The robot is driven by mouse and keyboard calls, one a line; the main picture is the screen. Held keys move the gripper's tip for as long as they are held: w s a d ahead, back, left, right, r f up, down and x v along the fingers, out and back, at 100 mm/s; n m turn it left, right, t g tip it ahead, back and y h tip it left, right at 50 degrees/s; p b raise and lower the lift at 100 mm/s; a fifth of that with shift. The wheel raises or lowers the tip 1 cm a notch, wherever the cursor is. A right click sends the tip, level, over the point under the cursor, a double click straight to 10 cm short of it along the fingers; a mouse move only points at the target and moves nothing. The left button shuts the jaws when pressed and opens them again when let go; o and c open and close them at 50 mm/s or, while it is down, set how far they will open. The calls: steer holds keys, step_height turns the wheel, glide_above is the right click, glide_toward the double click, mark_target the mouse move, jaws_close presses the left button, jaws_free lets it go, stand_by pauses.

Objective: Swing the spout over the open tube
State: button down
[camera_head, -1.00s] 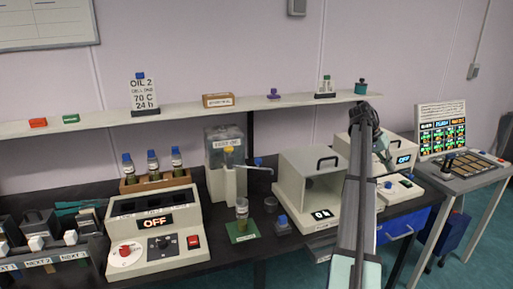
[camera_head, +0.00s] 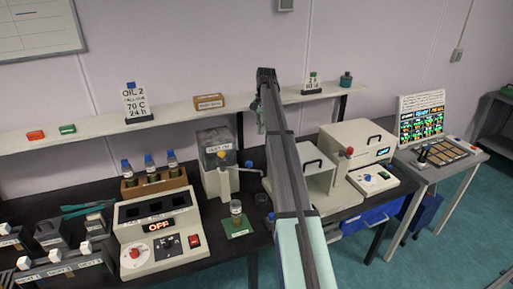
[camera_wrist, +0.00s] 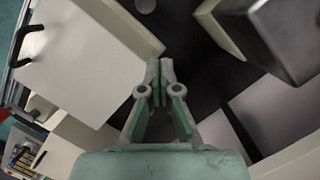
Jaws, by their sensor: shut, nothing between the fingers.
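The capless tube (camera_head: 236,214) stands upright on a green mat (camera_head: 237,234), in front of the dispenser and left of the spout's end. My gripper (camera_wrist: 160,83) is shut and empty in the wrist view, above the bench near a white box. In the head view my arm hides most of it. The spout cannot be made out in the wrist view.
A white box with a black handle (camera_wrist: 47,57) is close on the left in the wrist view, and a grey-topped block (camera_wrist: 287,38) at upper right. A heater reading OFF (camera_head: 157,230) stands left of the tube. A shelf (camera_head: 100,126) runs behind.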

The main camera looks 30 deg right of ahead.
steer(key=shift+w+a+r, duration=0.15)
steer(key=shift+w+a, duration=0.15)
steer(key=shift+a, duration=0.2)
steer(key=s+a+f+p, duration=0.2)
steer(key=s+a+f, duration=0.2)
steer(key=f, duration=0.5)
steer(key=shift+s+a+f, duration=0.15)
steer(key=shift+a+f, duration=0.2)
steer(key=shift+a, duration=0.1)
steer(key=shift+s+d, duration=0.1)
steer(key=shift+s, duration=0.05)
